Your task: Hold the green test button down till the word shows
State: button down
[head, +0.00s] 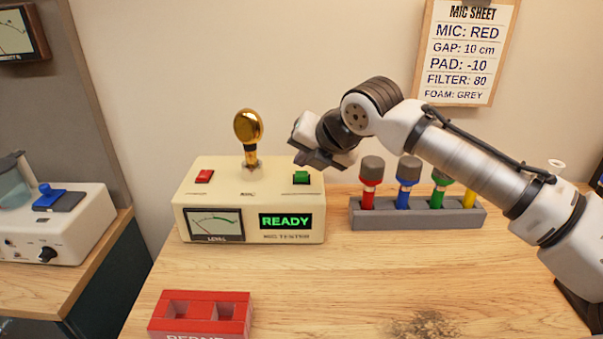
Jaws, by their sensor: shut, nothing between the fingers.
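The cream mic tester box (249,186) stands at the back of the wooden table. Its green button (301,177) is on the top right, and a red button (204,176) is on the top left. The small screen (286,221) on its front shows the word READY in green. A gold-headed mic (248,128) stands upright on top of the box. My gripper (318,163) is shut and empty, just above and to the right of the green button. The button's top is visible, and the fingertips look apart from it, though the depth is hard to judge.
A grey rack (417,216) with red, blue, green and yellow mics stands right of the tester, below my arm. A red two-hole block (200,316) sits at the front left. A mic sheet (466,50) hangs on the wall. The middle of the table is clear.

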aim_at(305, 177)
jog(key=shift+f, duration=0.1)
dwell(0.6)
jog(key=shift+f, duration=0.35)
jog(key=shift+f, duration=0.5)
dwell(3.9)
jog(key=shift+r, duration=0.1)
dwell(0.4)
jog(key=shift+r+p, duration=0.75)
jog(key=shift+r, duration=0.05)
jog(key=shift+r, duration=0.15)
notch_tip(305, 177, up, 5)
jog(key=p, duration=0.4)
jog(key=shift+p, duration=0.4)
jog(key=shift+f, duration=0.2)
